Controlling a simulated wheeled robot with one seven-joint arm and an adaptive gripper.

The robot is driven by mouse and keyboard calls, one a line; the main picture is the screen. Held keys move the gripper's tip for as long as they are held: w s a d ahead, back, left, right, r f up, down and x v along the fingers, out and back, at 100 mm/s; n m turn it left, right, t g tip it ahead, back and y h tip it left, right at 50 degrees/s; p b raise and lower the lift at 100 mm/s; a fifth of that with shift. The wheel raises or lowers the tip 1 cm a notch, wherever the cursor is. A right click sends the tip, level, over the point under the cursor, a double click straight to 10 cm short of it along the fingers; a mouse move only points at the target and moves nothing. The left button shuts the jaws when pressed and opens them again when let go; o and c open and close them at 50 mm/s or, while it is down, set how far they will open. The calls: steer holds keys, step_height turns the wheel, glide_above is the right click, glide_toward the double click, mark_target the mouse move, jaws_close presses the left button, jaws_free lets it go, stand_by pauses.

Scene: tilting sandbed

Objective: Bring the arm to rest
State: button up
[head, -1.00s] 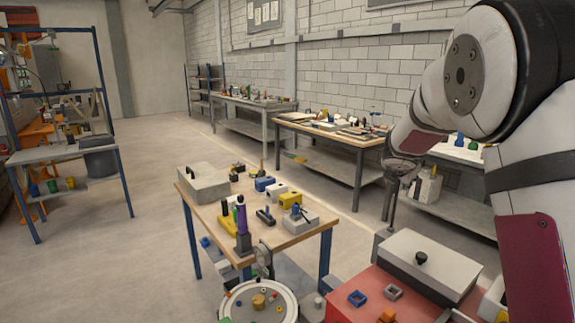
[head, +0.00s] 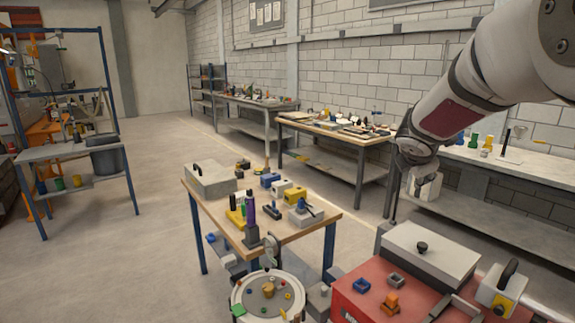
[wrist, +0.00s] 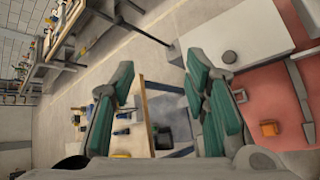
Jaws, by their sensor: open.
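My gripper shows in the wrist view (wrist: 157,100) with its two green-padded fingers spread apart and nothing between them. In the head view my arm reaches in from the upper right. The gripper end (head: 425,185) hangs in the air above and behind the red-topped bench, in front of the back tables. It touches nothing that I can see.
A red bench (head: 350,293) with a grey lidded box (head: 432,255) and small blocks is at the lower right. A wooden table (head: 225,228) with tools and a round tray (head: 242,305) stand left of it. Open floor (head: 120,270) lies to the left.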

steer(key=s+a+r+m+g+y, duration=0.1)
steer(key=s+a+r+m, duration=0.1)
steer(key=s+m, duration=0.65)
steer(key=s+a+r+m+g+y, duration=0.1)
steer(key=s+m, duration=0.2)
steer(key=s, duration=1)
steer(key=s+a+f+m+g+y, duration=0.1)
steer(key=s+a+m, duration=0.3)
steer(key=s, duration=0.5)
steer(key=s+a+f+m+g+y, duration=0.1)
steer(key=s+a+f+m, duration=0.3)
steer(key=s, duration=0.6)
steer(key=shift+s+a+y, duration=0.2)
steer(key=shift+a+y, duration=0.5)
steer(key=shift+a, duration=0.4)
steer(key=shift+f, duration=0.1)
